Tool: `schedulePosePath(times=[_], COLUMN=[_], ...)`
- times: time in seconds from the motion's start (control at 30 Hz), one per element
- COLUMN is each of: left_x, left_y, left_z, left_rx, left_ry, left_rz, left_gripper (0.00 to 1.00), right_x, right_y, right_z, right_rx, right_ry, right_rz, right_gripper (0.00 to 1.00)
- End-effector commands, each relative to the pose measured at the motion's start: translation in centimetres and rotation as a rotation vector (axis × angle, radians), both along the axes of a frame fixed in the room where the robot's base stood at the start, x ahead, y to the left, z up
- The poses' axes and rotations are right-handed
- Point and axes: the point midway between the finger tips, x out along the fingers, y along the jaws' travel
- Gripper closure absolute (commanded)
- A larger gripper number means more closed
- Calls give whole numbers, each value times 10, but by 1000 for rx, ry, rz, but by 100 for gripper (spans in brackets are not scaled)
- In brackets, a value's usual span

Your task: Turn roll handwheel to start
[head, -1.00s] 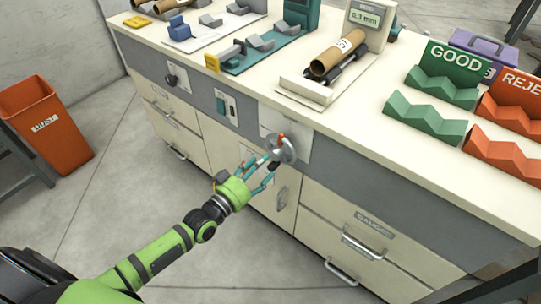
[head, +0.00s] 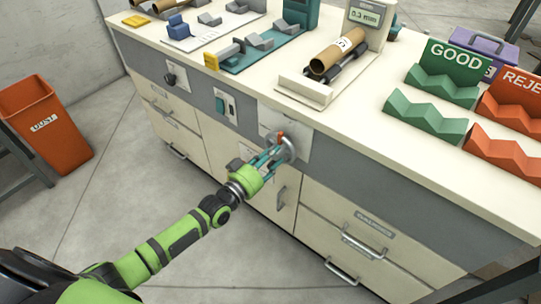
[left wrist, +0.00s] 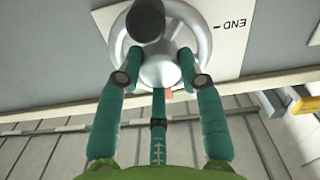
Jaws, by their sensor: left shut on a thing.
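The roll handwheel (head: 290,146) is a silver disc on a pale plate on the bench's grey front panel. An orange-red piece (head: 281,137) shows at its upper left edge. My left gripper (head: 275,155) has its teal fingers at the wheel, shut on it. In the left wrist view the handwheel (left wrist: 126,50) fills the top, with a dark round knob (left wrist: 146,20) on it. Two fingers lie on either side of its raised hub and a third is below. The plate (left wrist: 229,40) reads "END"; no start mark is visible. My right gripper is not in view.
A switch panel (head: 225,106) and a dark knob (head: 170,79) are left of the wheel. Drawers with bar handles (head: 342,273) lie below right. The bench top holds a cardboard tube (head: 337,54) and green racks (head: 425,118). An orange bin (head: 47,125) stands on the floor at left.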

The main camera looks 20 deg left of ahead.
Motion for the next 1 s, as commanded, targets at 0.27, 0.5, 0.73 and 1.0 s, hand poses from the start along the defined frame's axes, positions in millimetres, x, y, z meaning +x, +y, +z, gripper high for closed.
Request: schedulePosePath(times=[0.27, 0.5, 0.73, 1.0], left_x=[3, 4, 2, -22], left_y=[3, 3, 2, 10], left_z=[8, 10, 6, 3], left_rx=[-68, -68, -65, -63], left_ry=[3, 1, 8, 14], left_rz=[5, 5, 4, 3], left_gripper=[95, 39, 39, 39], right_x=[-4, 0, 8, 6], right_y=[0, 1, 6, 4], right_z=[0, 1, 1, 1], right_rx=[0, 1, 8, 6], right_ry=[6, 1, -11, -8], right_rz=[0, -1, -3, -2], right_gripper=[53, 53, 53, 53])
